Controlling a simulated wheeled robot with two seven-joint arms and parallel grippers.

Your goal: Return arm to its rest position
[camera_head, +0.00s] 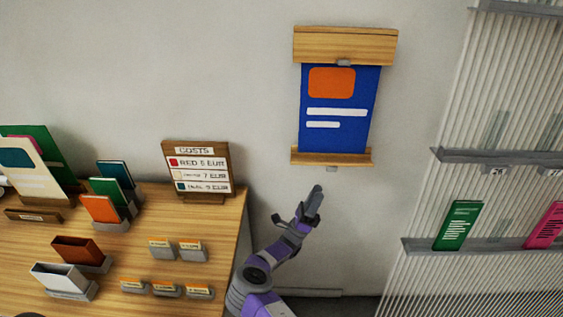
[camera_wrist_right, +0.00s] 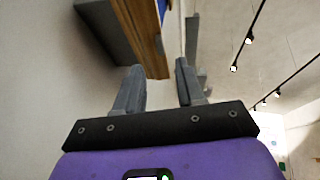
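My right gripper (camera_head: 312,205) is raised in front of the wall, below the wooden lower rail of a blue poster. In the right wrist view the two grey fingers of the right gripper (camera_wrist_right: 156,88) stand apart with nothing between them. The right arm's purple and grey links rise from the bottom of the head view, beside the table's right edge. My left gripper is not in the head view.
The blue poster (camera_head: 345,135) hangs on the wall between wooden rails. The wooden table (camera_head: 130,250) at left carries cards, small boxes and a costs sign (camera_head: 200,170). At right, grey shelves (camera_head: 480,246) hold a green card (camera_head: 459,226) and a pink card (camera_head: 547,228).

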